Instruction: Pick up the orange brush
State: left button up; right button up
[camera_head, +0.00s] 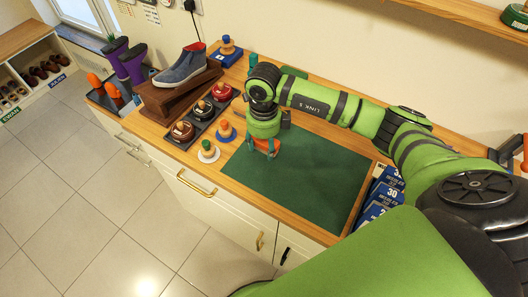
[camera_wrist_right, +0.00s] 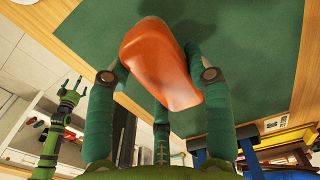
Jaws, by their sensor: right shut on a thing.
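The orange brush (camera_wrist_right: 160,68) is a smooth, rounded orange piece between the fingers of my right gripper (camera_wrist_right: 160,75). The three green fingers are shut on it, in front of the green mat (camera_wrist_right: 255,65). In the head view, my right gripper (camera_head: 264,150) points down at the left part of the mat (camera_head: 310,178), with a little of the orange brush (camera_head: 267,143) showing. A shadow lies on the mat beside the brush; I cannot tell how far above the mat it is. My left gripper (camera_wrist_right: 74,85) shows small in the right wrist view, with fingers spread and empty.
Blue boxes (camera_head: 378,195) stand right of the mat. The mat's middle is clear.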

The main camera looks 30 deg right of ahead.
jog(key=s+a+r+b, duration=0.1)
jog(key=s+r+b, duration=0.1)
jog(key=s+r, duration=0.5)
jog(key=shift+s+a+r+b, duration=0.25)
jog(key=shift+s+b, duration=0.15)
jog(key=shift+s, duration=1.9)
jog(key=o, duration=0.5)
jog(key=c, duration=0.3)
jog(key=shift+w, duration=0.1)
